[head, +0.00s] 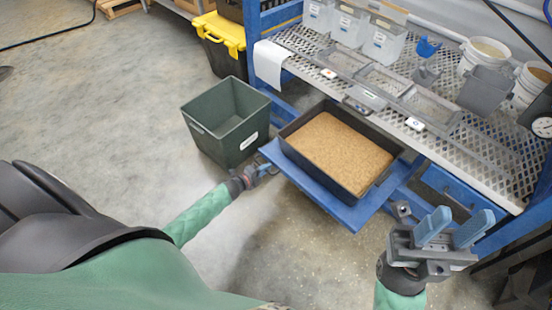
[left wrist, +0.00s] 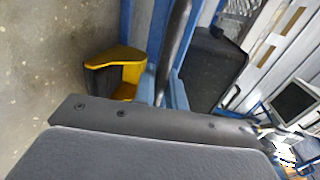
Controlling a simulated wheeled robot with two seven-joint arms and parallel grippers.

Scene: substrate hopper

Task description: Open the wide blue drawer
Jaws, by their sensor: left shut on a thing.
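The wide blue drawer (head: 342,212) sticks out from under the bench like a shelf. A black tray (head: 367,187) of brown substrate (head: 335,150) sits on it. My left gripper (head: 264,170) is at the left end of the drawer's front edge. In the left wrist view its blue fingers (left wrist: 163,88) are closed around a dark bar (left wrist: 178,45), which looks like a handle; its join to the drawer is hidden. My right gripper (head: 452,228) is raised to the right of the drawer, fingers apart and empty.
A dark green bin (head: 228,118) stands on the floor just left of the drawer. A yellow-lidded black tote (head: 222,35) is behind it. The perforated bench top (head: 490,155) holds containers and buckets. A smaller blue drawer front (head: 455,187) is at right. Floor at left is clear.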

